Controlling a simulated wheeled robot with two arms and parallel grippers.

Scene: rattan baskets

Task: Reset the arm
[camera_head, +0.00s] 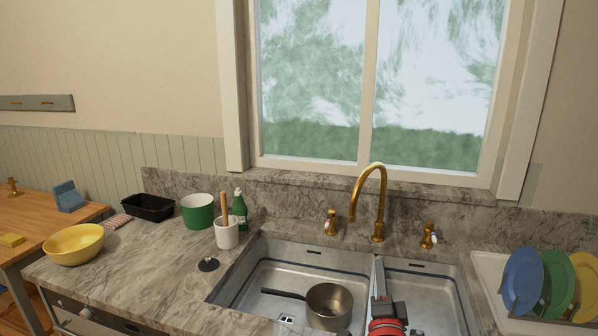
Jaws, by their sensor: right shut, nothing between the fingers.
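My right gripper (380,283) shows at the bottom of the head view, over the divider between the two sink basins. Its fingers point away from me and are shut with nothing between them. The red and black wrist part is just behind it, cut by the lower edge. My left gripper is not in view.
A metal saucepan (329,306) is in the left basin, close left of my right gripper. A brass faucet (371,195) rises behind. A rack with plates (524,280) stands right. A yellow bowl (73,244), green pot (198,211) and black tray (148,207) are left.

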